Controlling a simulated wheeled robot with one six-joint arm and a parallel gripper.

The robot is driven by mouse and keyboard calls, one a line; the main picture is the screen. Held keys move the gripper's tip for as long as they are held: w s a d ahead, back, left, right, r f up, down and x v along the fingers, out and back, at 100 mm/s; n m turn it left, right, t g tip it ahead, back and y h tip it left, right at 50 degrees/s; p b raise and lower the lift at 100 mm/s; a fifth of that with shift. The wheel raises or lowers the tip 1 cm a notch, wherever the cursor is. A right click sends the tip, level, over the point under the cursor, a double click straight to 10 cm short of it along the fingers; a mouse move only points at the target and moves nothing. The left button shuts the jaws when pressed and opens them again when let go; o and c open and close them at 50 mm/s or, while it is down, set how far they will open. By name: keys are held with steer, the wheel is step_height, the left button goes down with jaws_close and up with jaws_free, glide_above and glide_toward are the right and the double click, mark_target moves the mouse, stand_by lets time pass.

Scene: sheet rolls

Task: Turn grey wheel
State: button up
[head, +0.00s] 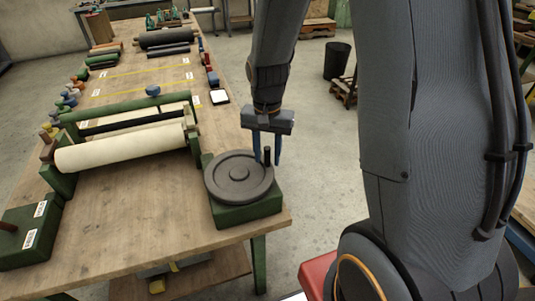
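The grey wheel (226,186) lies flat on a green base block (250,211) at the near right corner of the workbench. It has a raised hub in its middle and a dark upright handle peg (267,154) near its right rim. My gripper (267,161) points down at that rim. Its two blue fingers are apart, one on each side of the peg in this view, with a gap showing on both sides. I cannot tell whether the fingers are level with the peg in depth.
Left of the wheel stands a green roller frame with a cream roll (120,149). A green block (30,236) sits at the near left. Dark rolls (165,38) and small coloured items line the far bench. The floor right of the bench holds a black bin (337,60).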

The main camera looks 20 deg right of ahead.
steer(key=shift+f, duration=0.3)
jaws_close()
steer(key=shift+w, duration=0.1)
